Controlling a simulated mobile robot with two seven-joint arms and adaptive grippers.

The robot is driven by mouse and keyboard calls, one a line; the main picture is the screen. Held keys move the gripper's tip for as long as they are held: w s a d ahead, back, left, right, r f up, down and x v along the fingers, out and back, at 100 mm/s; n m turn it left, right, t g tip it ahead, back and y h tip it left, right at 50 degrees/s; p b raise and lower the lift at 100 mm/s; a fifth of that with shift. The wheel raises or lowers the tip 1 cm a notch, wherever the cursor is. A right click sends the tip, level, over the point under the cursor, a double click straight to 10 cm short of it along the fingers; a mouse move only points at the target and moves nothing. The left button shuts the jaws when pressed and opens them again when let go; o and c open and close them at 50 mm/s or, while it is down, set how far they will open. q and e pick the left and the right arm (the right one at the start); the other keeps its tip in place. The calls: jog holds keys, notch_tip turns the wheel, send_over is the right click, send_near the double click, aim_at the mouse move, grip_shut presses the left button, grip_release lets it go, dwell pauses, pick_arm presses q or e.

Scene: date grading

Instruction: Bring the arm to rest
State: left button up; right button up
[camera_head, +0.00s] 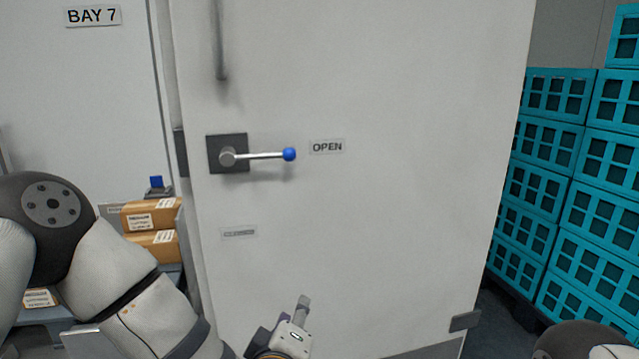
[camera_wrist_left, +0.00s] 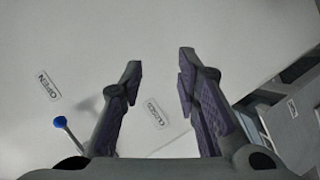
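My left gripper (camera_head: 302,308) is low in front of the white door (camera_head: 400,180) in the head view. In the left wrist view its two fingers (camera_wrist_left: 160,65) stand apart, with nothing between them and the pale door behind. The door's lever handle (camera_head: 258,155) has a blue knob and lies level, pointing at the OPEN label (camera_head: 327,147). The blue knob (camera_wrist_left: 60,122) also shows in the left wrist view, left of the fingers and apart from them. My right gripper is out of view; only a piece of that arm shows at the bottom right.
Teal crates (camera_head: 545,130) are stacked on the right, beyond the door's edge. Cardboard boxes (camera_head: 152,216) sit at the left, partly behind my left arm. A BAY 7 sign (camera_head: 92,16) is at the upper left. A CLOSED label (camera_wrist_left: 154,114) shows between the fingers.

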pick_arm(q)
jog(key=s+a+f+m+g+h+p, duration=0.1)
jog(key=s+a+f+m+g, duration=0.25)
jog(key=s+f, duration=0.6)
jog(key=s+a+f+m+g, duration=0.25)
jog(key=s+f+g, duration=0.25)
jog(key=s+f, duration=0.4)
jog(key=s+a+m+g+y, duration=0.1)
jog(key=s+a+g, duration=0.3)
jog(key=s, duration=1)
jog(key=s+a+f+m+g+y+p, duration=0.1)
jog(key=s+a+m+g, duration=0.3)
jog(key=s, duration=1)
jog(key=shift+a+f+g, duration=0.25)
jog(key=shift+a+g, duration=0.2)
jog(key=shift+a, duration=0.8)
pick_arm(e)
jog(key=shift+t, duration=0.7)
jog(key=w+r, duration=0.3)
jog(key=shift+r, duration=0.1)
pick_arm(q)
jog(key=shift+w, duration=0.15)
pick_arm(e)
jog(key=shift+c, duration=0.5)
